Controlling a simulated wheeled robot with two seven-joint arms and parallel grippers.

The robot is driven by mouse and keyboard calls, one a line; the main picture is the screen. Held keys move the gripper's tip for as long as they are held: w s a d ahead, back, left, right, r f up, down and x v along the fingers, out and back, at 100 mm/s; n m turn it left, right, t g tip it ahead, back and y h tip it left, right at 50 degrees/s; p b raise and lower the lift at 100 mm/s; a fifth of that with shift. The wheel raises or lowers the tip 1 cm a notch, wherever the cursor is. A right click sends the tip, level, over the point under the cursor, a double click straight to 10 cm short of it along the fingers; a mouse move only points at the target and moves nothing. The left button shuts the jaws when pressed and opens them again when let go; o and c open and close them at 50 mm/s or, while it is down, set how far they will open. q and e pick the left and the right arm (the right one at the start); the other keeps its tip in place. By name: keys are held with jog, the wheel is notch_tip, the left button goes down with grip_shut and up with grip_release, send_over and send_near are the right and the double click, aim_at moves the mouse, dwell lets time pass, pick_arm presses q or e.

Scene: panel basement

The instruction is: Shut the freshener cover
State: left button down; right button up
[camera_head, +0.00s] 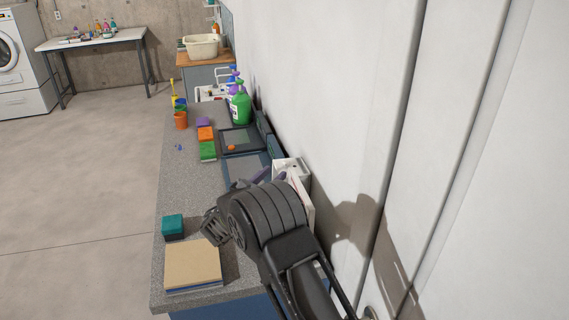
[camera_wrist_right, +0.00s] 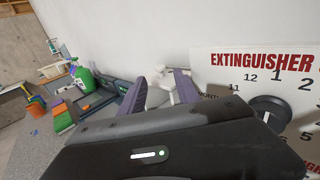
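A white box, which looks like the freshener (camera_head: 291,168), is against the wall at the back edge of the counter. Its cover is partly hidden by my right arm, so I cannot tell how far it stands open. My right gripper (camera_head: 268,175) is right beside the box, with its purple fingers largely hidden behind my arm. In the right wrist view the two purple fingers of my right gripper (camera_wrist_right: 167,90) are apart, and white parts show between and just beyond them. Contact cannot be made out. My left gripper is not in view.
A white "EXTINGUISHER" panel (camera_wrist_right: 262,75) stands close on the right. The counter (camera_head: 180,190) holds a tan block (camera_head: 193,265), a teal block (camera_head: 173,225), a dark tray (camera_head: 240,139), sponges (camera_head: 206,134) and a green bottle (camera_head: 240,108). The wall (camera_head: 330,90) borders its right side.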

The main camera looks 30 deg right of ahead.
aim_at(285, 163)
jog(key=p+x, duration=0.2)
jog(key=x, duration=0.4)
jog(key=shift+r, duration=0.1)
jog(key=shift+w+d, duration=0.25)
jog(key=shift+d, duration=0.2)
grip_shut()
dwell(0.9)
